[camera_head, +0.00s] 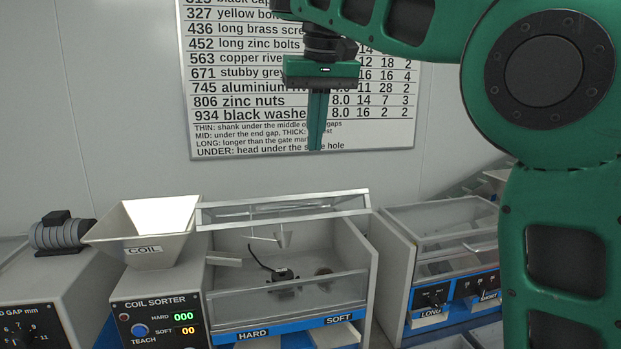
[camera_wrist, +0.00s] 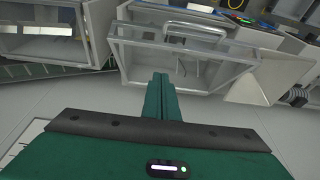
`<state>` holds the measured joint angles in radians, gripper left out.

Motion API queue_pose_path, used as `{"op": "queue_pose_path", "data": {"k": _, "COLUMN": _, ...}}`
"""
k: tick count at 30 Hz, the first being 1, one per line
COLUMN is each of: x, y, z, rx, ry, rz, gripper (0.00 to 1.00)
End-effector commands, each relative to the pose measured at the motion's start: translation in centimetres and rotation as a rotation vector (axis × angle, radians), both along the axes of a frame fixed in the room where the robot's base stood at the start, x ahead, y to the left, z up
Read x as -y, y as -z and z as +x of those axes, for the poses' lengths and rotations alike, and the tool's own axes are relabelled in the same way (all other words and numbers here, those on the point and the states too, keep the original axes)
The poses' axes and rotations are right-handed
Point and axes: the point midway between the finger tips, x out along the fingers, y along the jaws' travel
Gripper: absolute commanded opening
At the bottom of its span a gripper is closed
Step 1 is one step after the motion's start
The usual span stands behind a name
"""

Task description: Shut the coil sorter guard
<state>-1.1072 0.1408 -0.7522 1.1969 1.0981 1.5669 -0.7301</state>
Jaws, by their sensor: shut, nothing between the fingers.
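The coil sorter (camera_head: 155,312) stands in the middle of the head view, with a COIL hopper and a lit panel. Its clear guard (camera_head: 285,209) is a metal-framed pane raised and tilted above the open top of the box. In the wrist view the guard (camera_wrist: 143,50) shows from above, with a grey U-shaped bar (camera_wrist: 193,29) near it. My gripper (camera_head: 316,147) is shut and empty, fingers pointing down, above the guard and apart from it in the head view. The shut fingers also show in the wrist view (camera_wrist: 161,78).
A clear front pane (camera_head: 290,298) stands low on the box, above HARD and SOFT outlets. Another machine (camera_head: 450,235) stands close on the right, and a gap gauge unit (camera_head: 30,300) on the left. A printed chart (camera_head: 375,130) hangs on the wall behind my gripper.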

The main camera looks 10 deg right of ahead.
Motion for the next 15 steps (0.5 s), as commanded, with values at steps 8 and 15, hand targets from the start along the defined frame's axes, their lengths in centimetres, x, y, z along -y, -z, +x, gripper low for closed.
{"op": "queue_pose_path", "data": {"k": 8, "x": 0.4, "y": 1.1, "z": 0.3, "rx": -0.006, "ry": 0.004, "rz": 0.000, "gripper": 0.00}}
{"op": "queue_pose_path", "data": {"k": 15, "x": 0.4, "y": 1.8, "z": 0.4, "rx": -0.007, "ry": 0.005, "rz": 0.000, "gripper": 0.00}}
